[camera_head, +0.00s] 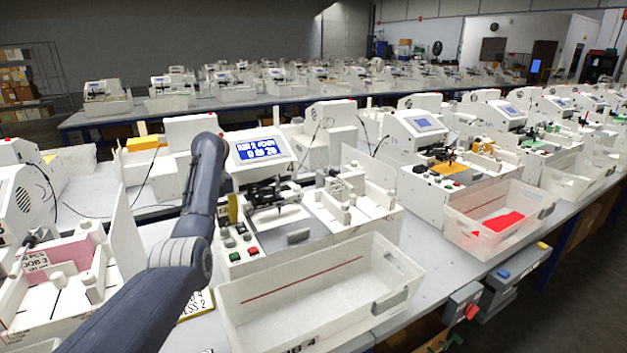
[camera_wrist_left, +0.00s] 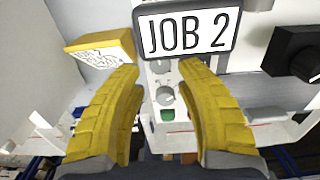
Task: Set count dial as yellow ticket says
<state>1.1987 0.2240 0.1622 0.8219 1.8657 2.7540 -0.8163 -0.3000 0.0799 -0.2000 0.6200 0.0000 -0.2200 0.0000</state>
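My left gripper (camera_wrist_left: 153,72) is open and empty; its two yellow fingers frame the lower control panel in the left wrist view. In the head view this gripper (camera_head: 232,207) is at the left side of the middle plotter (camera_head: 262,172), partly hidden by my arm. Two grey dials, an upper one (camera_wrist_left: 160,66) and a lower one (camera_wrist_left: 165,95), show between the fingers, apart from them; I cannot tell which is the count dial. A yellow-edged card (camera_wrist_left: 100,45) with dark print is left of them, its writing unreadable. My right gripper is not in view.
A "JOB 2" plate (camera_wrist_left: 187,33) is above the fingers and a large black knob (camera_wrist_left: 298,54) at right. A green button (camera_wrist_left: 168,115) is below the dials. The plotter's blue screen (camera_head: 259,148) is lit. A clear bin (camera_head: 330,312) stands in front.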

